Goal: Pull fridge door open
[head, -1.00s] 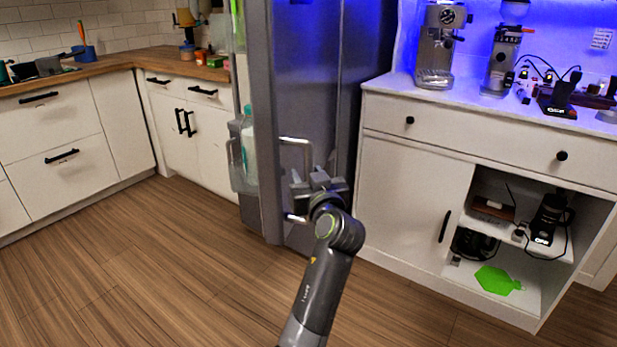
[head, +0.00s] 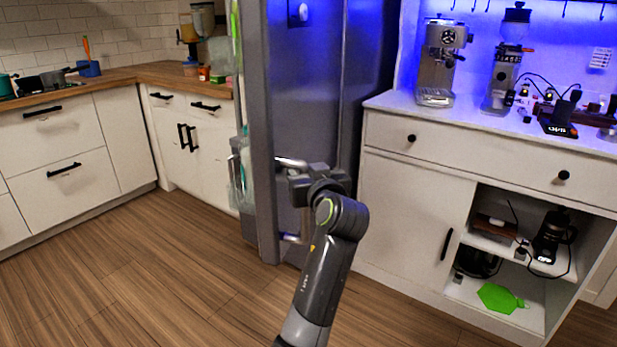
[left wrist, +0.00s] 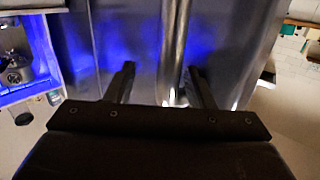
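The fridge door (head: 258,120) is a tall dark grey panel, standing ajar in the middle of the head view. Its inner side, with a door shelf (head: 238,178) and a pale bottle, shows at the left. The metal bar handle (head: 291,162) is on its front; my gripper hides part of it. My left gripper (head: 298,186) is at the handle. In the left wrist view, the handle (left wrist: 174,50) runs between the two spread fingers of the left gripper (left wrist: 160,82), with a gap on each side. My right gripper is not in view.
A white cabinet (head: 405,205) with an espresso machine (head: 440,62) and a grinder (head: 503,60) on top stands close to the right of the fridge. White drawers (head: 60,170) line the left. The wooden floor (head: 150,265) left of the fridge is clear.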

